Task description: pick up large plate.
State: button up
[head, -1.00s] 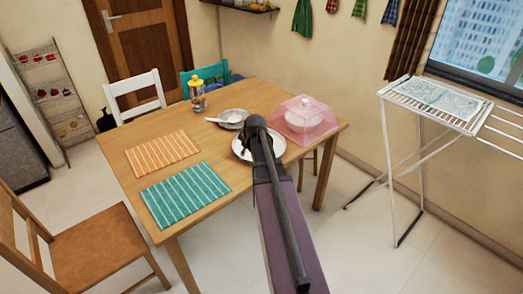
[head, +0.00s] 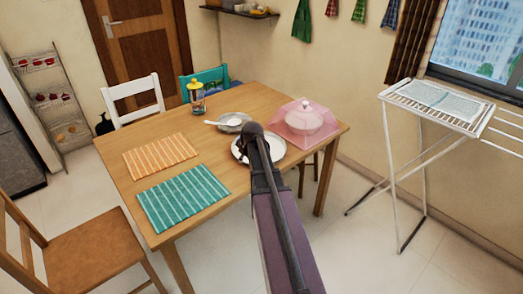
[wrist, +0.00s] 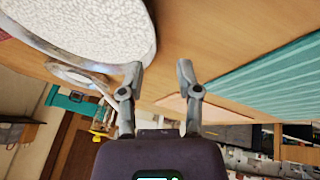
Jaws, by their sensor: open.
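The large plate is a white round plate (head: 277,147) on the wooden table, partly hidden behind my arm in the head view. In the wrist view its white textured surface and grey rim (wrist: 85,25) fill the upper left. My gripper (wrist: 158,75) is open, with nothing between its two fingers. The left finger overlaps the plate's rim in the wrist view; I cannot tell whether they touch. In the head view my gripper is over the plate's left side, mostly hidden by the arm.
A smaller dish with a spoon (head: 235,121) lies behind the plate. A pink cover over a dish (head: 306,122) stands to the right, a yellow-topped jar (head: 196,98) further back. Teal (head: 184,197) and orange (head: 160,156) mats lie left. The table's front edge is near.

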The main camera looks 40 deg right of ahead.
jog(key=shift+f, duration=0.1)
jog(key=f+b, duration=0.1)
jog(key=w+d+f+b, duration=0.1)
jog(key=b, duration=0.1)
jog(key=shift+w+f, duration=0.15)
jog(key=shift+f, duration=0.25)
jog(key=shift+b+x, duration=0.85)
jog(key=shift+x, duration=0.1)
grip_shut()
